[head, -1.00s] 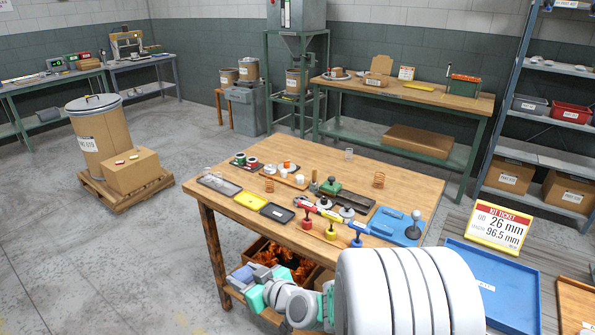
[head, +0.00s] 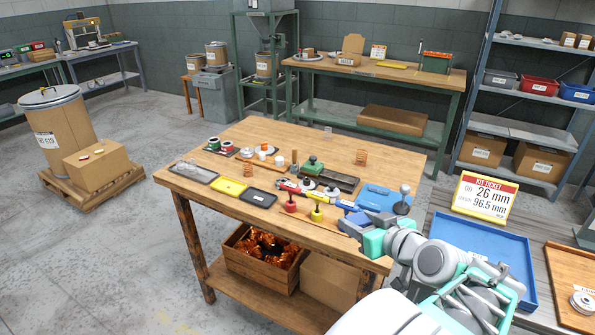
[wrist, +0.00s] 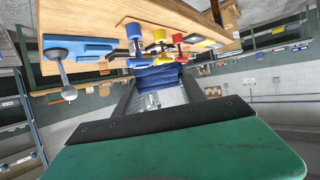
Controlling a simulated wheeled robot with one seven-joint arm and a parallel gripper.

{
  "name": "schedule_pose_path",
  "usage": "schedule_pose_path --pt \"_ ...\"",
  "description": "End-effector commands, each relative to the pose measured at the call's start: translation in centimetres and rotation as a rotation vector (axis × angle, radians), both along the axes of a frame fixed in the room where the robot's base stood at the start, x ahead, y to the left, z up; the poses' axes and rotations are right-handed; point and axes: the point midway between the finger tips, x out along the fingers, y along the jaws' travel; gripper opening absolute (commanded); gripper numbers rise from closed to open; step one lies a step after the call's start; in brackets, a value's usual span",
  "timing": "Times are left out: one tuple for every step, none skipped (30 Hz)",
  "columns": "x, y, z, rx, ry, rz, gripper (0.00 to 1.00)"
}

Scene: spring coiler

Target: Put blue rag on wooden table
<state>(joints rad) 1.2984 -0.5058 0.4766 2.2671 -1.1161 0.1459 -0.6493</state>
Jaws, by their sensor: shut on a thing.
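The blue rag (wrist: 158,78) is between the two dark fingers of my gripper (wrist: 160,88) in the wrist view, and my gripper is shut on it. In the head view my gripper (head: 354,226) is at the near right edge of the wooden table (head: 235,135), around tabletop height. The rag is hard to tell from the gripper there. The table's wooden top also shows along the top of the wrist view (wrist: 85,22).
Red (head: 290,203), yellow (head: 317,213) and blue-handled tools stand near the table's front edge, close to my gripper. A blue tray (head: 378,197) lies at the right. Black and yellow trays lie front left. A copper-filled crate (head: 262,258) sits below.

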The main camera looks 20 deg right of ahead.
Motion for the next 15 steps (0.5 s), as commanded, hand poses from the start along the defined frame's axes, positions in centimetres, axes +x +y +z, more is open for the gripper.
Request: schedule_pose_path --pt "-2.3 -2.0 0.0 -0.005 0.0 -0.047 0.09" --pt "-3.5 -2.6 0.3 -0.004 0.0 -0.061 0.09" --pt "-4.9 -3.3 0.6 -0.002 0.0 -0.078 0.09" --pt "-5.9 -3.7 0.8 0.0 0.001 -0.09 0.09" --pt "-6.7 -4.0 1.0 -0.001 0.001 -0.1 0.09" --pt "-7.6 -4.3 1.1 -0.001 0.001 -0.111 0.09" --pt "-8.1 -4.4 1.2 0.0 0.001 -0.117 0.09" --pt "-8.5 -4.5 1.3 0.001 0.001 -0.121 0.09" --pt "-8.9 -4.6 1.4 0.001 0.001 -0.126 0.09" --pt "-9.1 -4.6 1.5 0.0 0.001 -0.127 0.09" --pt "-9.2 -4.6 1.5 0.001 0.0 -0.128 0.09" --pt "-9.1 -4.6 1.5 0.001 0.0 -0.127 0.09" --pt "-9.0 -4.6 1.5 0.002 0.0 -0.125 0.09" --pt "-8.7 -4.7 1.4 0.003 0.0 -0.124 0.09" --pt "-8.1 -4.8 1.1 0.005 0.0 -0.121 0.09"
